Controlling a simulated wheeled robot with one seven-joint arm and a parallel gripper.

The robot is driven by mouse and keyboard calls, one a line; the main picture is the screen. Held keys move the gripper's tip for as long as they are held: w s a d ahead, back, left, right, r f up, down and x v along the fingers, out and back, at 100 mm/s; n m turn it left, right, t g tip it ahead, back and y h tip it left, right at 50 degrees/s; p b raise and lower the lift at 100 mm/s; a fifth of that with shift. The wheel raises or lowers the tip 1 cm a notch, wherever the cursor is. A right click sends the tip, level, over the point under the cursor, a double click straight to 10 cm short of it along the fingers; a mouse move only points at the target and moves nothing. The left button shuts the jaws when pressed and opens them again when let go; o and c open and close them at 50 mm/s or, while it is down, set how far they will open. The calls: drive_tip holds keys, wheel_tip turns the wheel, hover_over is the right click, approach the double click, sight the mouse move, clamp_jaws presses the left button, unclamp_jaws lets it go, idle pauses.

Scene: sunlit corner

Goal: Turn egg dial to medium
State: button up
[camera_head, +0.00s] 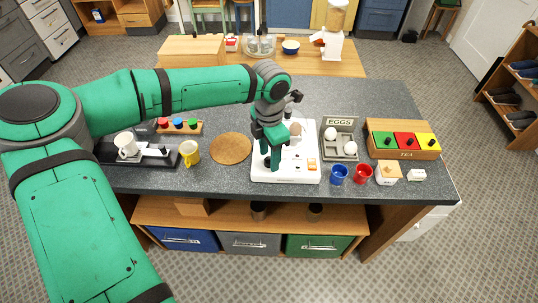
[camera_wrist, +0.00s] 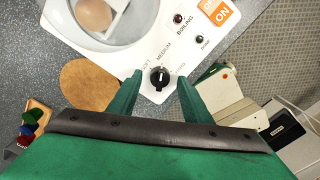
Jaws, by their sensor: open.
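The white egg cooker (camera_head: 300,174) stands on the dark speckled counter, and its front panel also shows in the wrist view (camera_wrist: 136,52). The black egg dial (camera_wrist: 160,78) is a round knob, with soft, medium and hard lettering around it. A small pale mark on the knob appears to face roughly toward the medium lettering; its exact angle is hard to tell. My gripper (camera_wrist: 157,82) is open, with one green finger on each side of the dial and gaps visible. In the head view, my gripper (camera_head: 271,160) hangs over the cooker's left front and hides the dial.
A brown egg (camera_wrist: 94,13) sits in the cooker's bowl. An orange ON switch (camera_wrist: 220,11) is on the panel. A round cork mat (camera_head: 231,148) lies left; blue (camera_head: 339,174) and red (camera_head: 363,173) cups and an egg tray (camera_head: 340,146) stand right.

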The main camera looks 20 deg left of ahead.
sight(269, 157)
wheel_tip(269, 157, up, 10)
drive_tip(key=shift+r, duration=0.15)
idle(0.3)
idle(0.4)
